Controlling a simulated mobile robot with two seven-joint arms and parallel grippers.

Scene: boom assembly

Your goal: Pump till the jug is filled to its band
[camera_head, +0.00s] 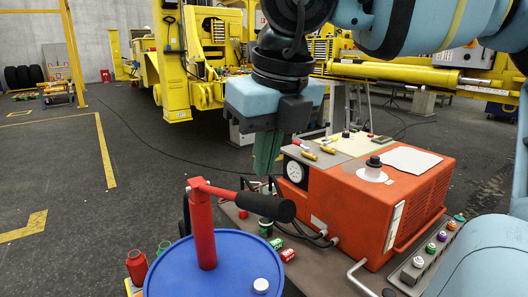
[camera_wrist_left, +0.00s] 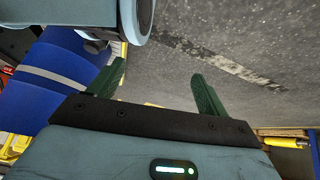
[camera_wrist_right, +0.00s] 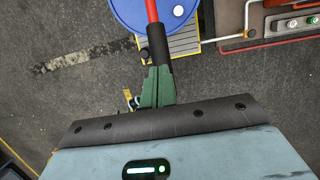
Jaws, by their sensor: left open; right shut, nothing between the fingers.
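A red hand pump (camera_head: 203,230) stands on the blue drum (camera_head: 215,270). Its lever reaches right and slightly down to a black grip (camera_head: 266,206). My right gripper (camera_head: 266,172) is shut and empty, with its green fingers pointing down above and behind that grip. In the right wrist view, the fingertips (camera_wrist_right: 158,68) are close to the end of the black grip (camera_wrist_right: 157,44); I cannot tell whether they touch. My left gripper (camera_wrist_left: 160,78) is open and empty over the floor, with the blue drum (camera_wrist_left: 60,75) to its left. I cannot make out the jug.
An orange-red machine (camera_head: 385,205) with a gauge (camera_head: 294,171) stands right of the drum on a bench. Small red and green cans (camera_head: 287,254) lie near its hoses. A button panel (camera_head: 425,258) is at the right. Floor at the left is mostly clear.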

